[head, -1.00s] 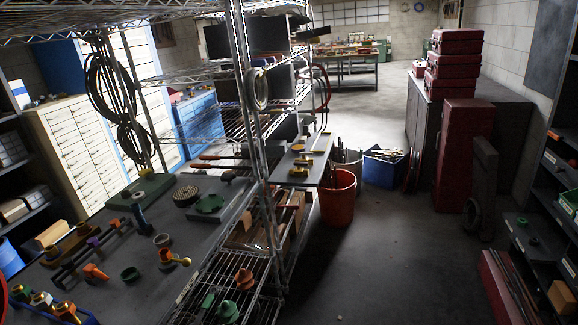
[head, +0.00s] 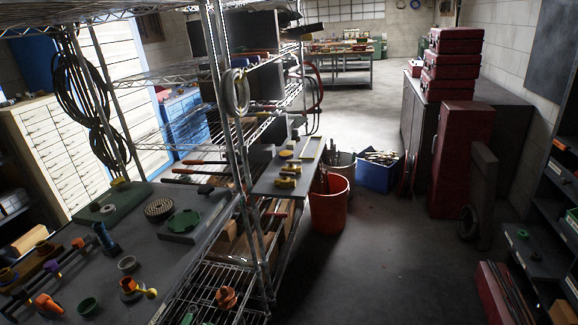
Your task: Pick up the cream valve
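I cannot pick out a cream valve for certain in this view. Several small valve-like parts lie on the grey bench (head: 95,258) at the lower left. An orange-red fitting (head: 227,297) sits on the wire rack at the bottom. My gripper is not in view.
A wire shelving rack (head: 222,120) stands beyond the bench. An orange bucket (head: 329,207) and a blue crate (head: 377,174) stand on the floor. Red cases (head: 455,60) and dark shelves (head: 535,255) line the right. The central floor (head: 390,260) is clear.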

